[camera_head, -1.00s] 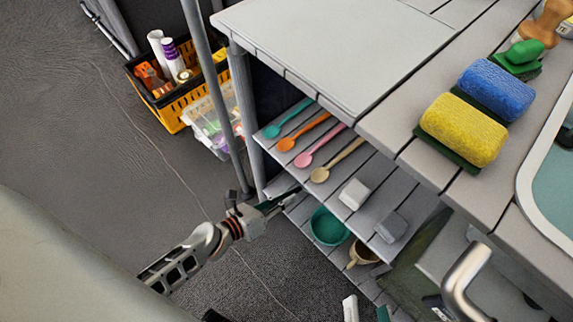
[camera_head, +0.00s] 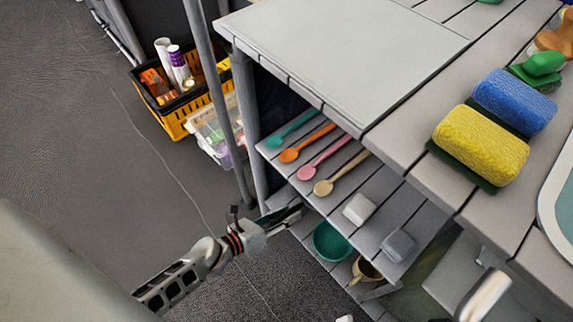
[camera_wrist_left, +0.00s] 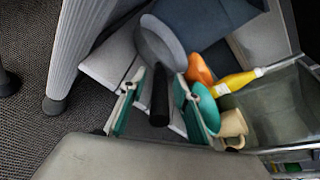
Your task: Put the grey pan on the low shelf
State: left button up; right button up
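The grey pan (camera_wrist_left: 174,43) shows in the left wrist view, with its black handle (camera_wrist_left: 159,97) pointing toward my left gripper (camera_wrist_left: 158,102). The gripper's teal-padded fingers stand apart on both sides of the handle, with a gap on each side. Whether the pan rests flat or tilted I cannot tell. In the head view my left gripper (camera_head: 289,214) reaches in at the left end of the low shelf (camera_head: 311,247), under the spoon shelf. The pan is hidden there. Only a pale sliver at the bottom edge may belong to my right gripper.
A teal bowl (camera_head: 331,243) and a cream cup (camera_head: 366,271) stand on the low shelf. The upper shelf holds several spoons (camera_head: 304,155) and two small blocks (camera_head: 359,209). Table legs (camera_head: 247,125) stand close to my left arm. A yellow crate (camera_head: 178,117) is on the floor.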

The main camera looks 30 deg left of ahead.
pick_arm(q)
jog(key=shift+w+r, duration=0.1)
jog(key=shift+r, duration=0.25)
jog(key=p+v, duration=0.2)
jog(key=v, duration=1)
pick_arm(e)
jog(key=d+n, duration=0.2)
jog(key=n, duration=0.1)
jog(key=shift+w+d, duration=0.35)
pick_arm(q)
jog(key=shift+f, duration=0.15)
pick_arm(e)
jog(key=shift+a+r, duration=0.15)
jog(key=shift+r, duration=0.05)
